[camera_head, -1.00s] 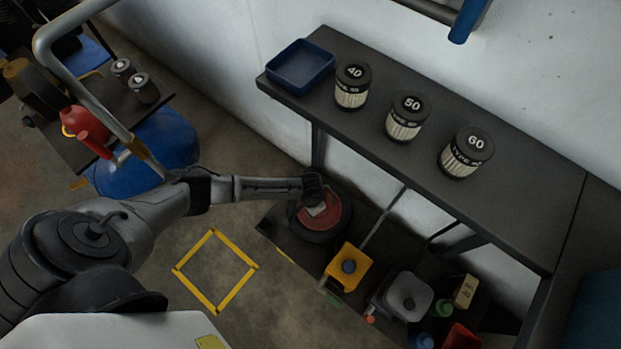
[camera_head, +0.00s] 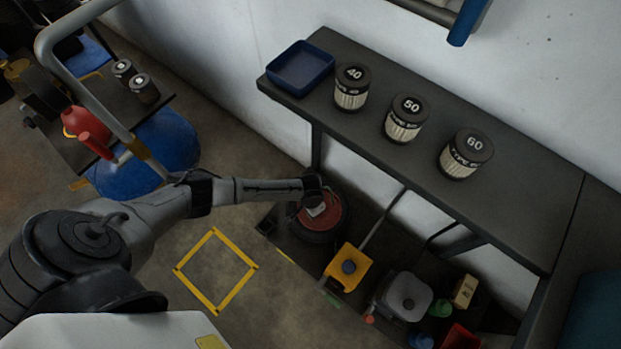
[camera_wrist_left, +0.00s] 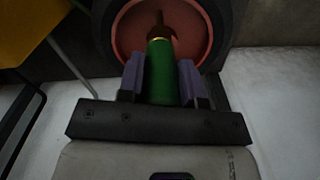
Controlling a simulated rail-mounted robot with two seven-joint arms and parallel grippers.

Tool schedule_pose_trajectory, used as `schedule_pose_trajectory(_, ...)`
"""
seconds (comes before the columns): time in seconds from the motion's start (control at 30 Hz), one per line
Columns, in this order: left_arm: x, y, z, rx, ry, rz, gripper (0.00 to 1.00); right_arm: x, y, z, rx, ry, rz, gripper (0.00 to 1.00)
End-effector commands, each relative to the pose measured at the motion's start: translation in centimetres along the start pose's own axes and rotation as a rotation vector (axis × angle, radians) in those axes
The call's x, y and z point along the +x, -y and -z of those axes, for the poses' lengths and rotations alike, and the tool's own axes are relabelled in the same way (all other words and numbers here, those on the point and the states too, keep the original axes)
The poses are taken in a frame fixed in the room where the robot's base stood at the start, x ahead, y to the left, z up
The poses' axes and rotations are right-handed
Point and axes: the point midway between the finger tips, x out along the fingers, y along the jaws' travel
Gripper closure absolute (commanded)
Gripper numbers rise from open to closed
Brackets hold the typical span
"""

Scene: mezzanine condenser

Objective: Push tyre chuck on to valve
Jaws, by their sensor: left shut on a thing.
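My left gripper (camera_wrist_left: 162,82) is shut on the tyre chuck (camera_wrist_left: 161,75), a green cylinder with a brass-coloured end, in the left wrist view. The chuck's brass end points at the wheel, where a thin dark stem, seemingly the valve (camera_wrist_left: 159,18), stands against the red hub (camera_wrist_left: 135,30). The brass end and the stem line up and look touching or nearly so; I cannot tell how far the chuck is on. In the head view the left gripper (camera_head: 314,196) is over the wheel (camera_head: 321,218) on the low shelf, and the chuck is hidden. My right gripper is not in view.
The bench (camera_head: 375,135) overhangs the wheel, bearing a blue tray (camera_head: 300,85) and three labelled canisters. A yellow container (camera_head: 346,268) and a grey can (camera_head: 405,297) stand right of the wheel. A yellow square (camera_head: 216,271) marks open floor.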

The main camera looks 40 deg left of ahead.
Motion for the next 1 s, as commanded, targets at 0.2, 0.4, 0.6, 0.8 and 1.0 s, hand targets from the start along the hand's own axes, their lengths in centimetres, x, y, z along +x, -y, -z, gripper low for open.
schedule_pose_trajectory(0.2,0.6,-0.1,0.0,0.0,-0.001,-0.001,0.94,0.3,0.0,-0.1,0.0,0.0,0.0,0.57)
schedule_pose_trajectory(0.4,1.1,-0.1,0.0,0.0,-0.001,-0.001,0.94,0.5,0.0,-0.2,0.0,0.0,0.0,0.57)
schedule_pose_trajectory(0.6,1.6,0.0,0.0,0.0,-0.001,0.0,0.94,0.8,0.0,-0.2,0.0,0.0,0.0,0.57)
schedule_pose_trajectory(0.8,2.0,0.0,0.0,0.0,-0.001,0.0,0.94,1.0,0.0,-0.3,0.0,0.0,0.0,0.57)
schedule_pose_trajectory(1.0,2.5,0.0,0.0,0.0,-0.001,0.0,0.94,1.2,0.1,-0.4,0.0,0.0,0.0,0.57)
